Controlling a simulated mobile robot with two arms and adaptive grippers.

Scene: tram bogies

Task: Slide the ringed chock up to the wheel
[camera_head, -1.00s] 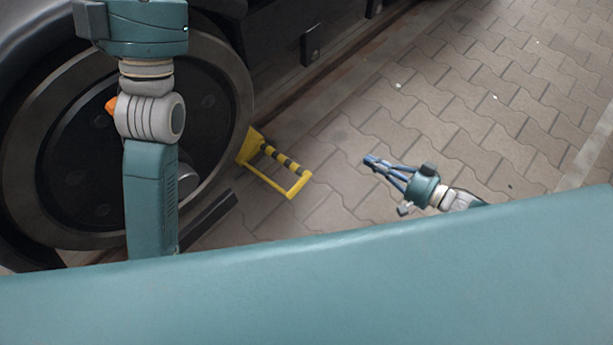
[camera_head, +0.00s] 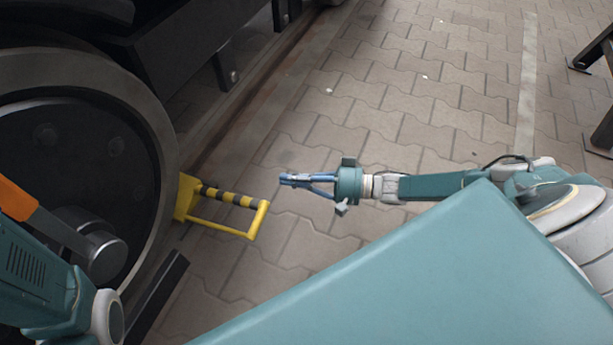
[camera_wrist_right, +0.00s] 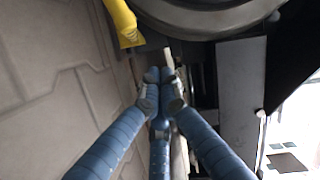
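My left gripper is out of view.
The rail (camera_head: 255,110) runs beside the wheel towards the upper right. Dark undercarriage (camera_head: 200,45) overhangs at the top left. An orange bar (camera_head: 16,200) is by the hub. Open paving (camera_head: 420,110) lies right of the rail. Dark trestle legs (camera_head: 598,85) stand at the far right.

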